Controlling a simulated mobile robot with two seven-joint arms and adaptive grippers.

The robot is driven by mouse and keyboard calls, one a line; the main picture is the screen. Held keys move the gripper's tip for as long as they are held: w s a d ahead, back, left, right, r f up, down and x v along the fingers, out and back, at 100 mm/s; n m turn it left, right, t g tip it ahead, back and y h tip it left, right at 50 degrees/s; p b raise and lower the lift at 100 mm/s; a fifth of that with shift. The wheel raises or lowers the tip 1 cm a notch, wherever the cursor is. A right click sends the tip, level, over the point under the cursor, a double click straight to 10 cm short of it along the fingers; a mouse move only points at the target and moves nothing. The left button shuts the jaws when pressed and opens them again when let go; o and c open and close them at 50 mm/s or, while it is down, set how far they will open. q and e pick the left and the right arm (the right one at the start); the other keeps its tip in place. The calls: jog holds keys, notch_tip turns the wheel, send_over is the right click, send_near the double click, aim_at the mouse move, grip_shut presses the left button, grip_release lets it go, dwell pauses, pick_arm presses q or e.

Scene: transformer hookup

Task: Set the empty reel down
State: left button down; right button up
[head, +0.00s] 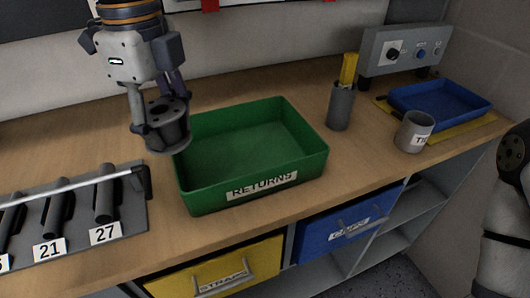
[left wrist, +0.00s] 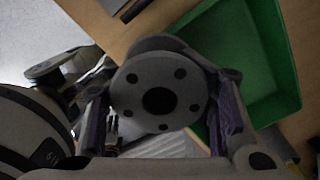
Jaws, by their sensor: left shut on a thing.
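The empty reel (head: 166,130) is a dark grey spool with a holed flange and a central hole. My left gripper (head: 160,115) is shut on it and holds it by the left wall of the green RETURNS tray (head: 250,188). In the left wrist view the reel (left wrist: 160,95) sits between the two fingers, flange facing the camera. The green tray (left wrist: 288,65) lies beside it on the right there. The tray is empty as far as I see. Whether the reel touches the tray wall I cannot tell. My right gripper does not show; an arm link is at the right edge.
A rack (head: 130,222) with numbered tubes stands left of the tray. A grey holder (head: 341,106) with a yellow item, a grey cup (head: 413,132) and a blue tray (head: 440,112) stand to the right. Yellow (head: 215,272) and blue (head: 345,232) drawers are below the wooden bench (head: 300,92).

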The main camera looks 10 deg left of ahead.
pick_arm(q)
jog(key=shift+w+d+f, duration=0.1)
jog(key=shift+d+f, duration=0.1)
jog(key=b, duration=0.2)
send_over(244, 160)
notch_tip(244, 160, down, 9)
jog(key=shift+a, duration=0.15)
jog(key=shift+d+f, duration=0.2)
jog(key=shift+f, duration=1.5)
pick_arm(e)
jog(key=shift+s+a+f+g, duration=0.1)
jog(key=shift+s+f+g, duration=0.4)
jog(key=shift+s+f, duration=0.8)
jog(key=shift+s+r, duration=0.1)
pick_arm(q)
jog(key=shift+f, duration=0.15)
jog(key=c, duration=0.7)
grip_release()
